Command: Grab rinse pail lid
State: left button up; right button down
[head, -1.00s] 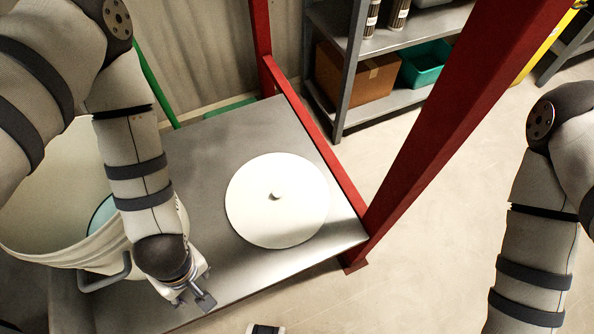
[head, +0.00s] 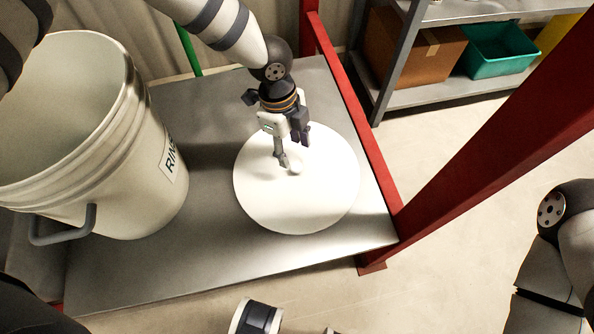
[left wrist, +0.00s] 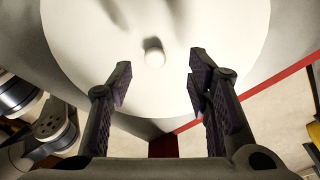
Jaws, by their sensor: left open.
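The rinse pail lid (head: 325,195) is a round white disc lying flat on the metal bench, with a small round knob (head: 296,168) at its middle. My left gripper (head: 293,155) is above the lid, its fingers pointing down close to the knob. In the left wrist view, the lid (left wrist: 95,45) fills the upper part. The knob (left wrist: 154,54) shows beyond the fingertips and lines up with the gap between them. The left gripper (left wrist: 157,85) is open and empty. The white rinse pail (head: 140,180) stands upright and open at the left. My right gripper is out of view.
The metal bench (head: 220,255) has free room around the lid. Red posts (head: 480,135) and a red rail edge its right side. A grey shelf (head: 400,95) behind holds a cardboard box (head: 415,50) and a teal bin (head: 498,50).

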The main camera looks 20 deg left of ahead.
aim_at(296, 166)
pick_arm(q)
jog(key=f, duration=0.1)
jog(key=d+f, duration=0.1)
jog(key=f, duration=0.1)
jog(key=f+b, duration=0.1)
jog(key=f, duration=0.1)
jog(key=shift+s+d+f, duration=0.15)
jog(key=shift+s+f, duration=0.05)
jog(key=shift+s, duration=0.2)
jog(key=shift+r, duration=0.1)
grip_shut()
jog(key=shift+r, duration=0.1)
jog(key=shift+r, duration=0.35)
jog(key=s+a+r+b, duration=0.2)
jog(key=s+r+b, duration=0.1)
jog(key=s+r, duration=0.9)
jog(key=shift+s+a, duration=0.15)
jog(key=shift+s, duration=0.75)
